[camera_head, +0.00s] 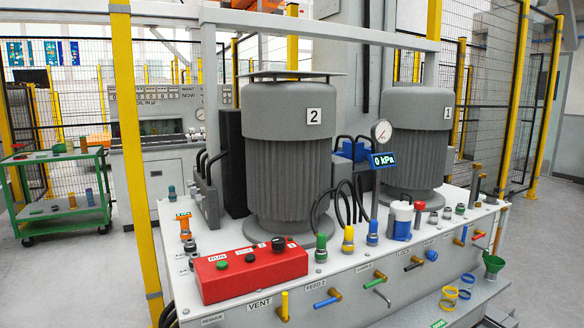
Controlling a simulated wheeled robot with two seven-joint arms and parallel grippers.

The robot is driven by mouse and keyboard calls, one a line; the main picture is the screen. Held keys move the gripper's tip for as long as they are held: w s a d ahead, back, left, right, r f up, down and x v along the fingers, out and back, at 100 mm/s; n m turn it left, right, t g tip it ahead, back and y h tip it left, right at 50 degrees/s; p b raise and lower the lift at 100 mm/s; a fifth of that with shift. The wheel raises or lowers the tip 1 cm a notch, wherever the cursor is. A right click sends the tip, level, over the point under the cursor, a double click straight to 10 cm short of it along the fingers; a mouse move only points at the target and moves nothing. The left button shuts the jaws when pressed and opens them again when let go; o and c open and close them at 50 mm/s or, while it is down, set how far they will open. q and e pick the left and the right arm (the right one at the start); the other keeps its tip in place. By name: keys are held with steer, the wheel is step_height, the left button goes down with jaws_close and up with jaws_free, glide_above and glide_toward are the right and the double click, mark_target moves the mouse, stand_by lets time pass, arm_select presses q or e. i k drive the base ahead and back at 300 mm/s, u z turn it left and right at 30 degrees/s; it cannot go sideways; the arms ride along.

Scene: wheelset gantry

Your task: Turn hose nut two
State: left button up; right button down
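The grey ribbed unit marked 2 (290,150) stands upright on the white bench top (345,255). Black hoses (345,205) curve down at its right side. In front stand upright fittings with green (320,243), yellow (347,237) and blue (372,230) tops. I cannot tell which part is hose nut two; no nut carries a readable number. Small fittings also stand at the left end (190,245) of the bench. Neither of my grippers shows.
A red control box (250,272) sits at the front left. A gauge (381,131) stands above a blue display (384,160) reading 0 kPa. Coloured valve handles (325,302) stick out of the front face. Unit 1 (415,140) stands behind right. A green cart (60,215) is at left.

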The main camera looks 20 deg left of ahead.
mark_target(195, 191)
steer(key=u, duration=0.25)
steer(key=i, duration=1.1)
steer(key=z, duration=0.75)
steer(key=k, duration=1.2)
steer(key=u, duration=1.9)
steer(key=k, duration=1)
steer(key=u, duration=0.95)
steer(key=i, duration=4.05)
steer(key=z, duration=0.05)
